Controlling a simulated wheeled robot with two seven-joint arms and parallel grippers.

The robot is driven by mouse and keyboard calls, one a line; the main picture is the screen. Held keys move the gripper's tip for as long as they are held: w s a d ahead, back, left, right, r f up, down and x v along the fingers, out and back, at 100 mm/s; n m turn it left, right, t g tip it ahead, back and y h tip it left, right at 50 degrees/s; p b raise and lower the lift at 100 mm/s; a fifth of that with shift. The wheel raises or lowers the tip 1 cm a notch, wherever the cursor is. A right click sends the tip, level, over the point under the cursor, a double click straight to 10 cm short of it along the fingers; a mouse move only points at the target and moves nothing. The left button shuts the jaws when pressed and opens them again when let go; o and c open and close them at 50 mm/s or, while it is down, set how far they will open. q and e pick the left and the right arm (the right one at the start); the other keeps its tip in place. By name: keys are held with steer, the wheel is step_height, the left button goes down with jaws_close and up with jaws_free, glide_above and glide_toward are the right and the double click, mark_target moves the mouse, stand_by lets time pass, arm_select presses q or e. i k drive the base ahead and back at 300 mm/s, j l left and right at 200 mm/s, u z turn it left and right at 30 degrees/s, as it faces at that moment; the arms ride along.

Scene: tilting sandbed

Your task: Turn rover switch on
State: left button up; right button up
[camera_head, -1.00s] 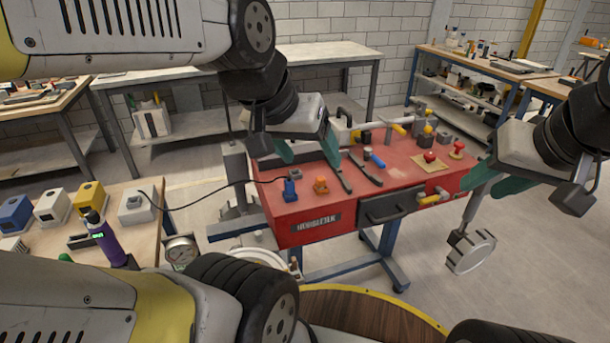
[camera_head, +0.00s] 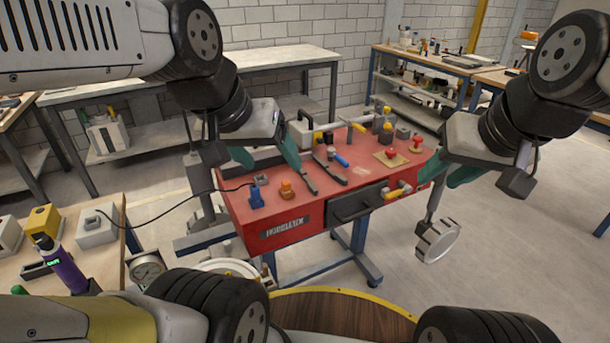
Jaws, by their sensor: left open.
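A red workbench (camera_head: 262,222) stands ahead with small controls on its top. A blue switch-like piece (camera_head: 255,199) and an orange knob (camera_head: 286,190) are near its front left; red knobs (camera_head: 391,153) are at the right. No readable label tells which of these is the rover switch. My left gripper (camera_head: 265,157) is open, its teal fingers spread and empty, above and behind the blue and orange pieces in the picture. My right gripper (camera_head: 450,175) is at the bench's right end; its teal fingers are partly hidden, so its opening is unclear.
A black handle (camera_head: 358,206) and a yellow-tipped lever (camera_head: 398,191) stick out from the bench front. A black cable runs from the bench to a grey box (camera_head: 96,228) on the left table. A round gauge (camera_head: 147,270) stands nearby.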

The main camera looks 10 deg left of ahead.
mark_target(391, 152)
steer(key=i+l, duration=0.4)
steer(key=i, duration=0.2)
steer(key=i+l, duration=0.45)
steer(key=i, duration=0.15)
